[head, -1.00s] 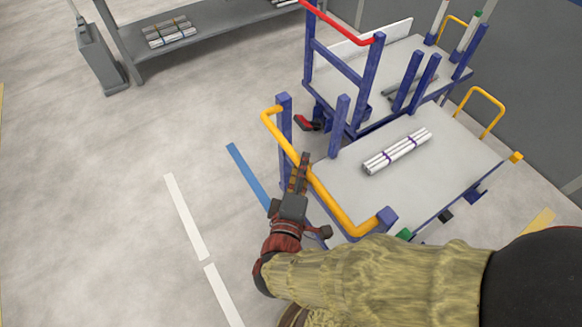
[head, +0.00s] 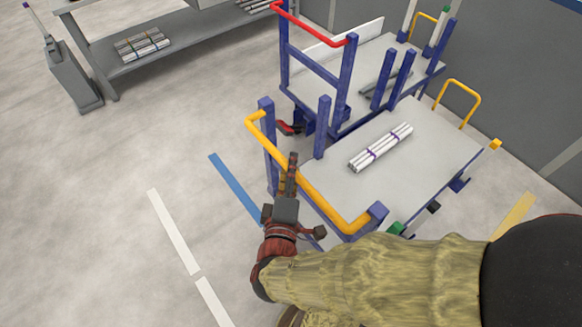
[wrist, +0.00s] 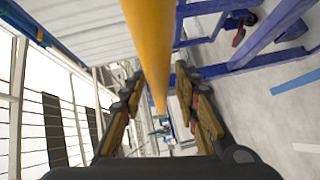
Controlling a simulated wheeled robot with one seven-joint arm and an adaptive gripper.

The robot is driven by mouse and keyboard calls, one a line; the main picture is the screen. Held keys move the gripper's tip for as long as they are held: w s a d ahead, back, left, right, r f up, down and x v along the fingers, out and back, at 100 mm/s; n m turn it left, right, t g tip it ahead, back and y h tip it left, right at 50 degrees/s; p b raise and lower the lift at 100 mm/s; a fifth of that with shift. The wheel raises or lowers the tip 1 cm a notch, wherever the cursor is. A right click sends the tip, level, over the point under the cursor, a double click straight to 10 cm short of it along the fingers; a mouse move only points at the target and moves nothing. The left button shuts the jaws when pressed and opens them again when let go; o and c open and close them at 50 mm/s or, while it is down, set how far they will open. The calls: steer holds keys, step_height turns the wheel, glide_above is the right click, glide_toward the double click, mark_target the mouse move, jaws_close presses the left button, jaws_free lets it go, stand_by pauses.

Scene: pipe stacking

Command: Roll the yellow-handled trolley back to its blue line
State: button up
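The yellow-handled trolley (head: 425,140) is a flat grey platform with blue posts and carries a bundle of pipes (head: 381,147). Its near yellow handle (head: 325,195) crosses between the fingers of my gripper (head: 292,172).
A red-handled trolley (head: 355,62) stands close behind the yellow-handled one. A grey bench (head: 190,55) and a grey bin (head: 68,70) are at upper left. A white line (head: 174,232) and open floor lie to the left. A wall (head: 530,80) stands at right.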

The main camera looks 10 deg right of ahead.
stand_by(0.3)
steer(key=shift+s+a+r, duration=0.15)
steer(key=shift+s+a, duration=0.1)
steer(key=shift+s, duration=0.2)
steer(key=shift+v, duration=3.25)
steer(key=shift+d, duration=0.1)
